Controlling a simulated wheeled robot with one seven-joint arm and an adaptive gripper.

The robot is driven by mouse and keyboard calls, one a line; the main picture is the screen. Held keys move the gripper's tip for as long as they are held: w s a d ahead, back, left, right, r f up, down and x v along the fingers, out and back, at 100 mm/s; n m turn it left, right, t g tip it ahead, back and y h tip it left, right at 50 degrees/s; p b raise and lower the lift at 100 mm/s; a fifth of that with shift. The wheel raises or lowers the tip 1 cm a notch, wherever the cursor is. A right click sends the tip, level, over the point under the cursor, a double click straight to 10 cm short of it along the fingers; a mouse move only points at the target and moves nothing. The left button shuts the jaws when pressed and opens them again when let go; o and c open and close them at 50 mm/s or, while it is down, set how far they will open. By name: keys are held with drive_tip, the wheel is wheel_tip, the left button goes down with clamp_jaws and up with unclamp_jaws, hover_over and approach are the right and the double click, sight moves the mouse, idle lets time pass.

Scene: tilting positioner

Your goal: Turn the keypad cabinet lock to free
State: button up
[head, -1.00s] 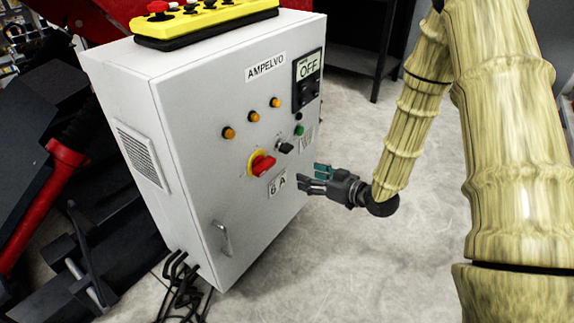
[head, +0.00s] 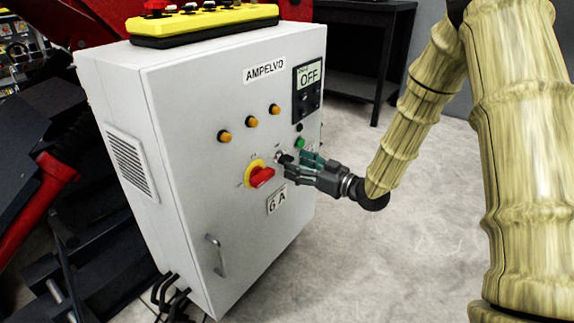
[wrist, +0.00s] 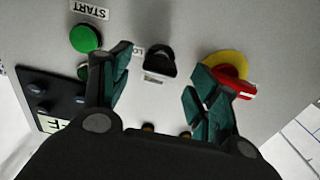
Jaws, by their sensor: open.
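The cabinet (head: 170,190) is a light grey box with a display panel reading OFF on its front. The lock is a small black rotary switch (wrist: 159,62) on the front. It shows in the wrist view between my fingers, with a partly hidden label beside it. In the head view the switch (head: 285,157) is largely hidden by my fingertips. My gripper (head: 295,165) is open, its teal-padded fingers one on each side of the switch; the wrist view also shows the gripper (wrist: 158,88). I cannot tell whether the fingers touch it.
A red rotary handle on a yellow disc (head: 258,174) sits just left of the switch. A green START button (wrist: 86,38) and the display panel (head: 308,88) are close by. Several amber lamps (head: 251,121) are above. A yellow control box (head: 203,24) lies on top.

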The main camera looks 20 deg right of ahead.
sight(287, 158)
drive_tip(key=shift+b+x, duration=0.55)
drive_tip(key=shift+x, duration=1.65)
drive_tip(key=c, duration=1)
